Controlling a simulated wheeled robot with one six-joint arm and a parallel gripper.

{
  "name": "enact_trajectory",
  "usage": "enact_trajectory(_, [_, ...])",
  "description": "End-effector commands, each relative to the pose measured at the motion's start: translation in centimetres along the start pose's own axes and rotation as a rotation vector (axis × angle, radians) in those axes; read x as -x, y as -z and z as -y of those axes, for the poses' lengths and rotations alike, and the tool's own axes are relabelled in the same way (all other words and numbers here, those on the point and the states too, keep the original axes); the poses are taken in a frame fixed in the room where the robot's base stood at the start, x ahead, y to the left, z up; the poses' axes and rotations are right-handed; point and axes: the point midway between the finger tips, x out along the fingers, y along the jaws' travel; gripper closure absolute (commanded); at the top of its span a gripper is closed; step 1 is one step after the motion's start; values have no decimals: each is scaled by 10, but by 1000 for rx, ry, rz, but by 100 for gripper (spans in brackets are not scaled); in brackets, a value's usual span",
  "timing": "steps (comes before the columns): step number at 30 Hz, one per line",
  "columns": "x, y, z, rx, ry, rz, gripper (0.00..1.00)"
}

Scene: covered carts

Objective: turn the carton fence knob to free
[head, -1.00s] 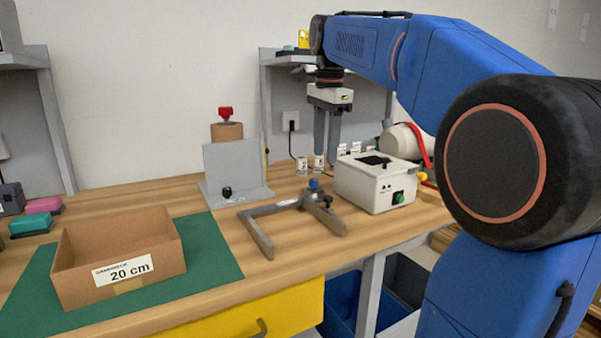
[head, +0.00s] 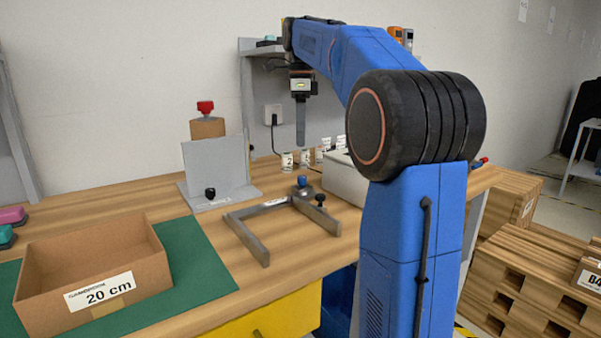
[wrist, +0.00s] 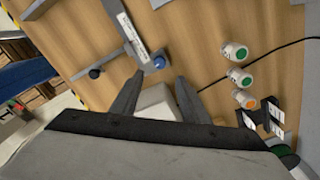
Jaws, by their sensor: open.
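A grey U-shaped fence frame (head: 262,208) lies on the bench, with a blue knob (head: 302,182) at its back right corner and a black knob (head: 320,200) on its right arm. A grey upright plate (head: 215,165) on a base carries another black knob (head: 210,193). I cannot tell which position any knob is turned to. My gripper (head: 300,143) is open and empty, hanging fingers-down above the bench behind the frame, touching no knob.
A white device box (head: 343,180) stands right of the frame, partly hidden by my arm. Several small capped jars (head: 287,160) stand at the back. A 20 cm carton (head: 92,262) sits on a green mat (head: 190,270).

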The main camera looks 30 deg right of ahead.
Motion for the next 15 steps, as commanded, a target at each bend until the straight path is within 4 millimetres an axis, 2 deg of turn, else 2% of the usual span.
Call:
enact_trajectory(3, [-22,0,-1,0,-3,-1,59])
enact_trajectory(15, [-90,0,0,1,-1,0,59])
